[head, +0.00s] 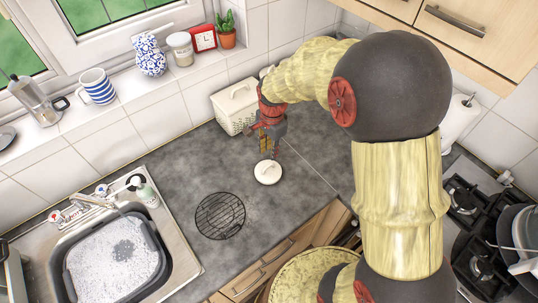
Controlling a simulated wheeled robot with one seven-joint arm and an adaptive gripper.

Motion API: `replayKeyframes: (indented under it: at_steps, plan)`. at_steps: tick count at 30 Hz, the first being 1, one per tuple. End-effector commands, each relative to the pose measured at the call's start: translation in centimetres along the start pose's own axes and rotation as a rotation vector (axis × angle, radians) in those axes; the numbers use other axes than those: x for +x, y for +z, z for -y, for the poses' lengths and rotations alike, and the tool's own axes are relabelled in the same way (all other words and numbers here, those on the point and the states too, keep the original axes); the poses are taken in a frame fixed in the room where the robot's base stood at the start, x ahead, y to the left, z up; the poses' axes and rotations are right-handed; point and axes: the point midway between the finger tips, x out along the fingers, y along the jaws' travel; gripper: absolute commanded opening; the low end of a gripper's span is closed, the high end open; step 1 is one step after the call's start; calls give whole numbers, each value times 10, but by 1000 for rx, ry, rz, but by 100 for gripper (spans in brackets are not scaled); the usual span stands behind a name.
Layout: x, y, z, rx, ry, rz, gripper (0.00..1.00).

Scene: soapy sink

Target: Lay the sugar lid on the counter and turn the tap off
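The sugar lid, a round white disc (268,173), is at the middle of the dark counter, right of the round wire rack. My gripper (270,153) points down just behind and over the lid's far edge. Its fingers are small and partly overlapped by the lid, so I cannot tell whether they grip it, or whether the lid rests on the counter or is slightly above. The chrome tap (92,201) is at the back of the sink, with handles at its left and right. Whether water runs is too small to tell.
A grey basin of suds (157,245) sits in the steel sink (186,262). A soap bottle (146,192) stands by the tap. A black wire rack (220,216) lies on the counter. A cream lidded box (234,108) stands behind my gripper. Counter between sink and rack is clear.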

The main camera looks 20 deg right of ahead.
Motion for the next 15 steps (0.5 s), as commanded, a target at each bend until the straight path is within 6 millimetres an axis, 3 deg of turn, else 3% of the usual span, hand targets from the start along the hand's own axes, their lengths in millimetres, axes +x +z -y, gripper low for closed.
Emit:
replayKeyframes:
  at_steps: [5, 7, 11, 15]
  plan:
    - [-20, 1, -2, -32, -15, -6, 24]
    - [-38, 3, -6, -87, -35, -15, 24]
    - [-88, 11, -23, -258, -89, -47, 24]
    - [-141, 23, -54, -479, -147, -101, 24]
